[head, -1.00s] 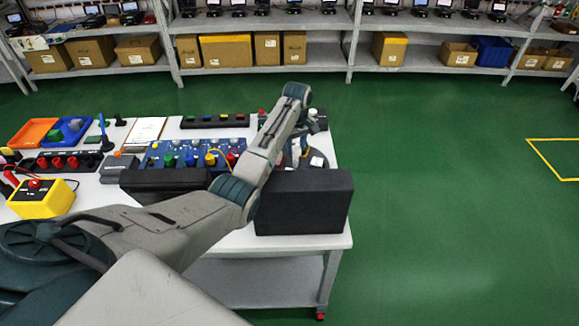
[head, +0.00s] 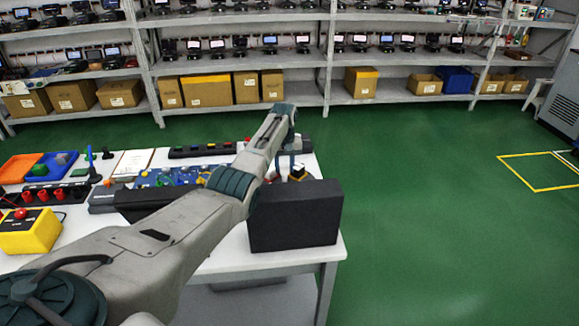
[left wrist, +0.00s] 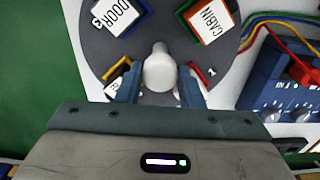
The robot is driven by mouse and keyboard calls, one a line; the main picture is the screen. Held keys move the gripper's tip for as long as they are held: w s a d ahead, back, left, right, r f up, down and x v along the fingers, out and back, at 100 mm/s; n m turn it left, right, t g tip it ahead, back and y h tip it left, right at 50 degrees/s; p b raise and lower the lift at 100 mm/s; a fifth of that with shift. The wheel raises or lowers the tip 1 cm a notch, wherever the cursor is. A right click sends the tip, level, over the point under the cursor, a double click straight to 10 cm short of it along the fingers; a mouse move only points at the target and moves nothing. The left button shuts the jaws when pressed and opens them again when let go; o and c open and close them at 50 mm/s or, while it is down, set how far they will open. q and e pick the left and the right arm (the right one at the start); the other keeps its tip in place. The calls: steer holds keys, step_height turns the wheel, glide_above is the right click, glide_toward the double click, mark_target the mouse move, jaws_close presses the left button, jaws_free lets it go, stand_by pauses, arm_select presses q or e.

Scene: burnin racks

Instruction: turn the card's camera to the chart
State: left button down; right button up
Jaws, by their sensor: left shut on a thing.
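A dark round turntable (left wrist: 185,45) lies under my left gripper in the left wrist view, with a pale upright knob (left wrist: 160,70) at its middle. Around its rim sit a tile reading DOOR (left wrist: 118,17), a tile reading CABIN (left wrist: 212,20) and a partly hidden yellow-edged tile (left wrist: 118,76). My left gripper (left wrist: 160,86) is shut on the knob, one finger on each side. In the head view the left gripper (head: 291,152) is small, at the table's right end, partly behind a black box. I cannot make out the card's camera or the chart. My right gripper is not in view.
The black box (head: 295,217) stands at the table's front right corner. A blue board (head: 172,177) with knobs and cables lies left of the turntable. A yellow box (head: 30,232) with a red button stands at the left. Green floor is clear on the right.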

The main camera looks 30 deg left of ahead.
arm_select(q)
steer(key=shift+s+m+p, duration=0.1)
steer(key=shift+m+p, duration=0.5)
steer(key=shift+m, duration=1.4)
steer(key=shift+f+m+p, duration=0.1)
steer(key=shift+m+p, duration=0.25)
steer(key=shift+m, duration=1.95)
steer(key=c, duration=1)
jaws_free()
steer(key=shift+o, duration=0.2)
steer(key=shift+r, duration=0.65)
step_height(320, 180, up, 10)
steer(key=b, duration=0.2)
steer(key=shift+f, duration=0.2)
